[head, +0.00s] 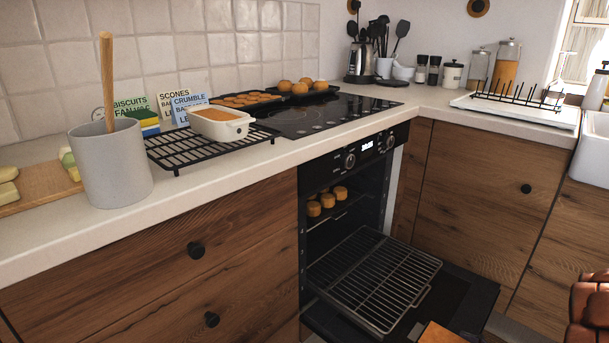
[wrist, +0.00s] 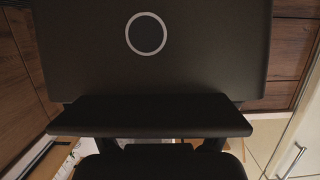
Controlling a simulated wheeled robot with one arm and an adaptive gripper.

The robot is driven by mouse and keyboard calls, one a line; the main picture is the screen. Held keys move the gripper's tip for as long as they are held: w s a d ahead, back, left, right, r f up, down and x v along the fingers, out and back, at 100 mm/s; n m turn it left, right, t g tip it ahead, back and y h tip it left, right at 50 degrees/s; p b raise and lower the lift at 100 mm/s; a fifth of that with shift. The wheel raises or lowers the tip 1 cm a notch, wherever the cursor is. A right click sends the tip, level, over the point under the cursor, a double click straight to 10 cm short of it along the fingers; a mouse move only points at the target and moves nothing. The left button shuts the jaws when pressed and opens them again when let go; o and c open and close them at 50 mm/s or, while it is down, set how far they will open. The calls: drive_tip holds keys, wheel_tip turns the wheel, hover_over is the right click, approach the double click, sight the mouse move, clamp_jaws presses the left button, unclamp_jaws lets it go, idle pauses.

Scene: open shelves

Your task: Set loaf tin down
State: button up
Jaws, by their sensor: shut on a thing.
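A cream loaf tin (head: 222,130) with an orange-brown loaf in it stands upright on a black wire rack (head: 172,155) on the counter, left of the hob. No gripper is at it in the head view. My gripper (wrist: 160,147) shows only in the wrist view, as dark parts low in the picture. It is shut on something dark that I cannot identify. A wide dark bar (wrist: 150,116) lies across the view there. Beyond it is a dark panel (wrist: 150,65) with a pale ring. The fingertips are not clearly seen.
The oven door (head: 465,300) is open, with a wire shelf (head: 375,275) pulled out. Round bakes (head: 327,203) sit inside. A grey crock (head: 110,165) stands left of the rack. Counter (head: 425,112) is clear right of the hob.

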drive_tip(key=w+a+r+m+t+h+p, duration=0.1)
drive_tip(key=w+r+p, duration=0.55)
drive_tip(key=r, duration=0.35)
drive_tip(key=w+a+r+m+t+h+p, duration=0.1)
drive_tip(key=w+r+h+p, duration=0.1)
drive_tip(key=w+r+p, duration=0.65)
drive_tip(key=w+r+m+h+p, duration=0.15)
drive_tip(key=w+r, duration=0.35)
drive_tip(key=r, duration=0.8)
drive_tip(key=w+a+r+p, duration=0.1)
drive_tip(key=a+r+p, duration=0.6)
drive_tip(key=r, duration=0.5)
drive_tip(key=w+a+r+m+t+p, duration=0.1)
drive_tip(key=w+a+r+p, duration=0.1)
drive_tip(key=a+r+p, duration=0.6)
drive_tip(key=shift+w+a+r+h, duration=0.25)
drive_tip(key=shift+a+r+h, duration=0.2)
drive_tip(key=shift+a+r, duration=1.6)
